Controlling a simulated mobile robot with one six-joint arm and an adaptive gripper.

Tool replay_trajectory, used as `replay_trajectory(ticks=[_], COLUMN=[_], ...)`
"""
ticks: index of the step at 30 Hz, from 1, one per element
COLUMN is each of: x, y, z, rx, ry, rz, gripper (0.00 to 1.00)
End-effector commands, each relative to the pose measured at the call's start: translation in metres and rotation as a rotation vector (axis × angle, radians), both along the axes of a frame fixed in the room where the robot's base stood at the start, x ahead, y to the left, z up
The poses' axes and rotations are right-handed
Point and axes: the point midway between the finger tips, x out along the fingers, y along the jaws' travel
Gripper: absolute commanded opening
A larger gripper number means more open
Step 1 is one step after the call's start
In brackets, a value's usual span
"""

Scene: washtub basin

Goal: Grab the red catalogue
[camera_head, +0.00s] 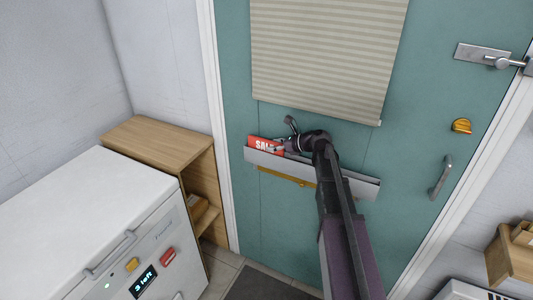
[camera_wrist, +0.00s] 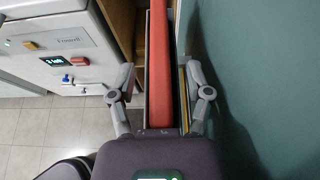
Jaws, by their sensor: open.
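The red catalogue (camera_head: 263,145) with white "SALE" lettering stands in the left end of a grey wall rack (camera_head: 352,184) on the teal door. My gripper (camera_head: 284,143) is at the catalogue's right side and hides part of it. In the wrist view the catalogue (camera_wrist: 160,60) is a long red edge inside the narrow rack (camera_wrist: 147,118). My open gripper (camera_wrist: 160,80) has one finger on each side of the rack, with the catalogue between them. The fingers look apart from the catalogue.
A teal door (camera_head: 410,130) with a beige blind (camera_head: 325,50) is behind the rack. A wooden shelf unit (camera_head: 160,143) and a white chest appliance (camera_head: 100,215) stand to the left. A door handle (camera_head: 441,178) is to the right.

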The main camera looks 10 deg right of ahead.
Motion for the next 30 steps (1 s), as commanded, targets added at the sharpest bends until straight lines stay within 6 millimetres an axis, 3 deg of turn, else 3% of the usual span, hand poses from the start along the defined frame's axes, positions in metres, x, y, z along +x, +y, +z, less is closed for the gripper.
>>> replay_trajectory(ticks=[2,9,30], x=[-0.0001,-0.0001,-0.0037], y=[-0.0001,-0.0001,0.0021], z=[0.0,-0.0001,0.0098], rx=[0.0,0.0,0.0], ry=[0.0,0.0,0.0], rz=[0.0,0.0,0.0], gripper=[0.64,0.0,0.0])
